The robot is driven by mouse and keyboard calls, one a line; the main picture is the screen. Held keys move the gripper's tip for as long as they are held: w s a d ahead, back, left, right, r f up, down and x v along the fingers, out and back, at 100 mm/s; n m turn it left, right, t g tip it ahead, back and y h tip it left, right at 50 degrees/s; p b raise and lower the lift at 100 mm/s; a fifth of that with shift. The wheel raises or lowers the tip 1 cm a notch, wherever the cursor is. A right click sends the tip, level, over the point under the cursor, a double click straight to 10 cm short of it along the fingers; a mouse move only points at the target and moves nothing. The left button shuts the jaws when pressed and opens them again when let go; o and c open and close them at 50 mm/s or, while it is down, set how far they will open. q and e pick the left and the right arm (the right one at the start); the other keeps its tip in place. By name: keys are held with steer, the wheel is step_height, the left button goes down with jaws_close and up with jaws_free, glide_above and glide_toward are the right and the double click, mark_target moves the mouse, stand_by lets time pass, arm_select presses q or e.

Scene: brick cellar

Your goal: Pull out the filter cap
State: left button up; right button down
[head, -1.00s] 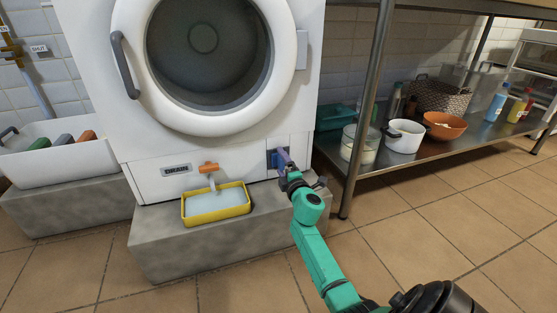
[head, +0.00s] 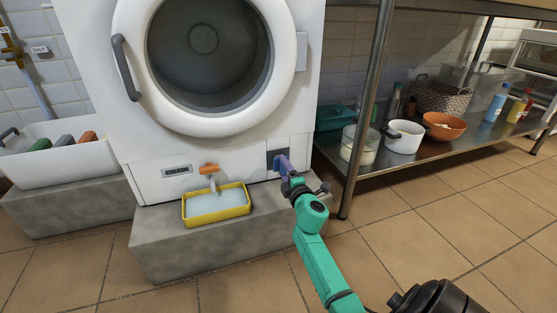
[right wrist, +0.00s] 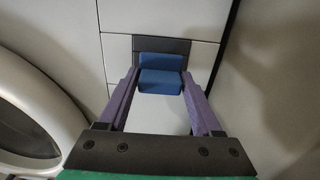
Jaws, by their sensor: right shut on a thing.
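The blue filter cap (head: 283,161) is at the dark square recess (head: 271,158) low on the right of the white machine's front. My right gripper (head: 287,167), with purple fingers, is shut on the cap. In the right wrist view the cap's blue handle (right wrist: 161,82) lies between my fingertips, with a second blue part (right wrist: 160,58) behind it against the dark plate. I cannot tell whether the cap is wholly clear of the recess. My left gripper is not in view.
A yellow tray (head: 187,212) of cloudy water stands on the concrete plinth (head: 165,250) under the orange-handled drain tap (head: 209,169). A steel shelf (head: 367,178) with pots and bottles stands close on the right. A white tub (head: 60,165) is at the left. Tiled floor is open in front.

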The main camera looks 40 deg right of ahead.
steer(key=shift+p+v, duration=0.4)
steer(key=shift+v, duration=1.5)
